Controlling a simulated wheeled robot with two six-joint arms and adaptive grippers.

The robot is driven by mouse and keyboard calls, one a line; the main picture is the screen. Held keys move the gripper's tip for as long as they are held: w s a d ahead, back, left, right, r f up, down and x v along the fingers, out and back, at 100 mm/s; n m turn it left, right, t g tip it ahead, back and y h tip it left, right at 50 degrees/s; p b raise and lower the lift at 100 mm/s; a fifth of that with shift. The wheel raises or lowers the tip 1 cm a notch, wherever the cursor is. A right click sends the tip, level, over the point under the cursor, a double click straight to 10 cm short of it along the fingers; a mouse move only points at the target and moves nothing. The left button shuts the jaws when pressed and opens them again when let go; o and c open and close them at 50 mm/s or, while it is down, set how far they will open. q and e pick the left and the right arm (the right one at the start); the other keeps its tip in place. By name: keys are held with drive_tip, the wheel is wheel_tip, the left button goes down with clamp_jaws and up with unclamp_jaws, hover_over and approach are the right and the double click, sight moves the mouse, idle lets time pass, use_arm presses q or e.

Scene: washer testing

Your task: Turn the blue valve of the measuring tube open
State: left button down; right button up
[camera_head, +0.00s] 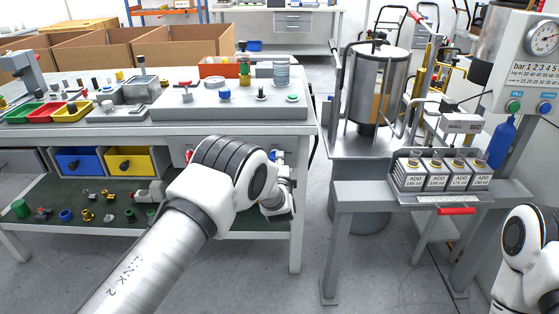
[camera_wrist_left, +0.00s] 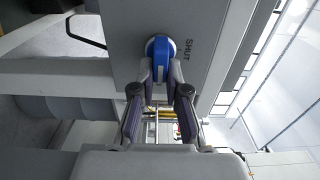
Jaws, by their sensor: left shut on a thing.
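The blue valve (camera_wrist_left: 160,48) sits on a grey panel in the left wrist view, with the word SHUT printed on the panel to its right. My left gripper (camera_wrist_left: 161,76) has its two fingers on either side of the valve's blue handle and is shut on it. In the head view my left arm reaches in from the lower left to the workbench front, and its wrist hides most of the gripper and the valve. My right arm shows at the lower right edge, but its gripper is out of view.
The workbench (camera_head: 65,135) carries trays and fittings, with a blue bin (camera_head: 80,160) and a yellow bin (camera_head: 130,160) below. A floor gap separates the stands.

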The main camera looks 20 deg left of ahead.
idle(0.5)
use_arm(q)
drive_tip(key=c, duration=1.2)
unclamp_jaws()
drive_tip(key=shift+s, duration=0.1)
drive_tip(key=v, duration=1.2)
